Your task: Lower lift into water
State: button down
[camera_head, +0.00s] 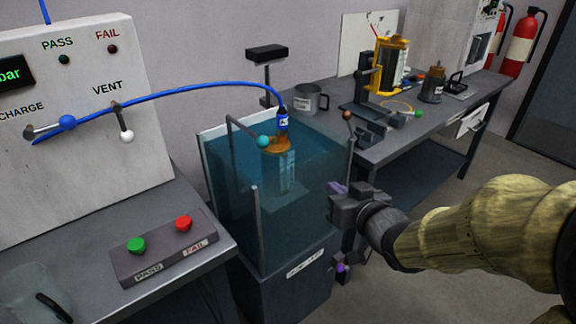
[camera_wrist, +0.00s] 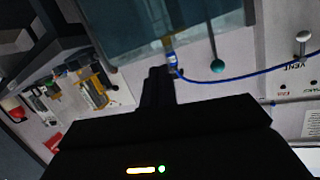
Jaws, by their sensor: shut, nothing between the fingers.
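A glass-walled tank (camera_head: 232,205) of blue water stands between the two benches. A brass-coloured part (camera_head: 277,144) with a blue fitting (camera_head: 282,119) on top sits at about the water surface; a pale shape shows in the water below it. A bent grey bar with a teal ball (camera_head: 263,141) reaches over the tank; the ball also shows in the wrist view (camera_wrist: 217,66). I cannot tell how the part is supported. My gripper (camera_head: 337,188) is shut and empty, outside the tank's right side, apart from the teal ball. Its fingers also show in the wrist view (camera_wrist: 160,78).
A blue hose (camera_head: 200,92) runs from the white test panel (camera_head: 75,160) to the fitting. A rod with an orange ball (camera_head: 347,116) stands at the tank's right. A button box (camera_head: 165,246) is on the left bench. A mug (camera_head: 310,99) and equipment stand on the back bench.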

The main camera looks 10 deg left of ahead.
jog(key=s+d+f+m+g+h, duration=0.1)
jog(key=d+f+m+g+h, duration=0.2)
jog(key=d+f+h, duration=0.45)
jog(key=s+d+f+m+g, duration=0.2)
jog(key=s+d+f+g, duration=0.4)
jog(key=s, duration=0.5)
jog(key=shift+s+d+f+g+h, duration=0.4)
jog(key=shift+d+f, duration=0.25)
jog(key=shift+d, duration=0.35)
jog(key=shift+w, duration=0.1)
